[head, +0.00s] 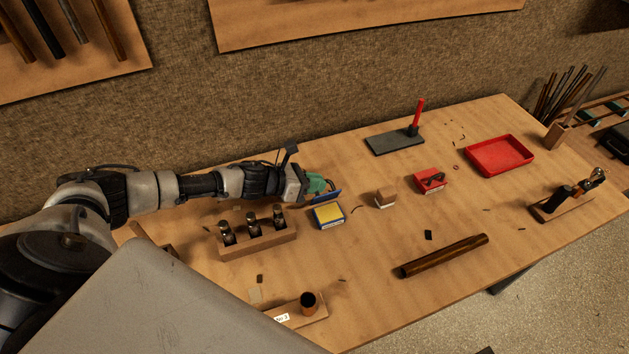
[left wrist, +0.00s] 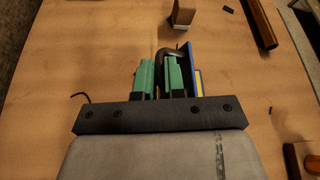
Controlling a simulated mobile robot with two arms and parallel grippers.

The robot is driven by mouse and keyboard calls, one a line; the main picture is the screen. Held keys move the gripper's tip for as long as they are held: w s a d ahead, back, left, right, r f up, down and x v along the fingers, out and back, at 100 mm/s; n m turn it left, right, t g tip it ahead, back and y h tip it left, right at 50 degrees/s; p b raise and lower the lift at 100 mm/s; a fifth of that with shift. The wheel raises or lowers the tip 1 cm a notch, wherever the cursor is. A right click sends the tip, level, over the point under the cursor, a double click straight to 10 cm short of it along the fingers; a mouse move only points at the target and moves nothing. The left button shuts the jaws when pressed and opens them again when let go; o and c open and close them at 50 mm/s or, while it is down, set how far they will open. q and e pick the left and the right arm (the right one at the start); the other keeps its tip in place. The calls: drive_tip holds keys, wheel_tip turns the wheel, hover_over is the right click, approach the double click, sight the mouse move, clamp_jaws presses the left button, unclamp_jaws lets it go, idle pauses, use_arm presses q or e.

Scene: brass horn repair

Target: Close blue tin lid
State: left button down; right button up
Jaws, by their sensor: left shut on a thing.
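The blue tin (head: 328,217) sits on the workbench with its yellow inside showing. Its blue lid (head: 326,197) stands raised along the tin's back edge, so the tin is open. In the left wrist view the lid (left wrist: 188,60) is seen edge-on, with a bit of the tin (left wrist: 198,82) beside it. My left gripper (head: 318,184) is behind the lid. In the left wrist view its green fingers (left wrist: 159,76) are shut on a dark curved handle (left wrist: 168,51), which arches over the right finger to the lid. My right gripper is not in view.
A wooden block with several metal parts (head: 265,240) stands left of the tin. A small wood-topped block (head: 386,199) and a red box (head: 431,180) are to its right. A dark rod (head: 443,256) lies in front. A red tray (head: 500,155) is farther right.

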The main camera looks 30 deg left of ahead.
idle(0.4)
use_arm(q)
drive_tip(key=c, duration=1.5)
unclamp_jaws()
drive_tip(key=shift+s+a, duration=0.1)
drive_tip(key=shift+b+v, duration=1.6)
drive_tip(key=shift+v, duration=3.65)
